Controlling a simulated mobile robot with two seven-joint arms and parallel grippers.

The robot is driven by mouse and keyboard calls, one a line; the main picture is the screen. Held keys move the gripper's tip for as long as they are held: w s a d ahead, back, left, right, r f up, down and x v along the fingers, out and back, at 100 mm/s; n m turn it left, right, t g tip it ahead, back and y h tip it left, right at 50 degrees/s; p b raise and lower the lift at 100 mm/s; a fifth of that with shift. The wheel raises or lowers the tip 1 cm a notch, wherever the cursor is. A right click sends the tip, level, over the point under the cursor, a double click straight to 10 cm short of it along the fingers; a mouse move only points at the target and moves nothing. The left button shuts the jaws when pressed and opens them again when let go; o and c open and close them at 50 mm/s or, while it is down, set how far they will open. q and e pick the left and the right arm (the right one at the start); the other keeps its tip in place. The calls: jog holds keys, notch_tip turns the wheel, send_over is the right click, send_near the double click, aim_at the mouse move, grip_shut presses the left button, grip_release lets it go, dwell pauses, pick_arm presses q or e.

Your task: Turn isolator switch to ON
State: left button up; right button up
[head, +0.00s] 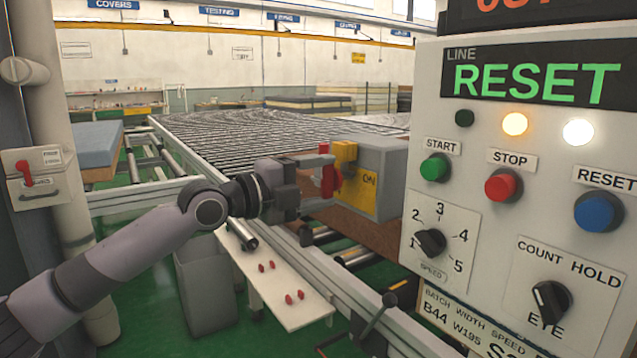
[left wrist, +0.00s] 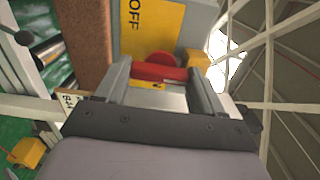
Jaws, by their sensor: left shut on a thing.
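The isolator switch is a grey box (head: 388,165) with a yellow face plate (head: 358,192) and a red handle (head: 328,179). "ON" shows on the plate in the head view, and "OFF" shows on the plate in the left wrist view (left wrist: 150,22). My left gripper (head: 318,178) reaches the box from the left and is shut on the red handle. In the left wrist view the handle (left wrist: 158,70) lies across between the two fingers. The fingers partly hide the handle, so its exact pointing is hard to tell. My right gripper is not in view.
A control panel (head: 530,150) reading "RESET", with buttons and dials, stands close at the right. A roller conveyor (head: 250,130) runs behind the box. A white shelf (head: 270,285) with several small red pieces and a grey bin (head: 205,285) are below my left arm.

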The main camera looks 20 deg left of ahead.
pick_arm(q)
jog(key=o, duration=1)
jog(key=shift+o, duration=0.2)
jog(key=b+v, duration=0.1)
jog(key=v, duration=0.6)
jog(key=shift+s, duration=0.1)
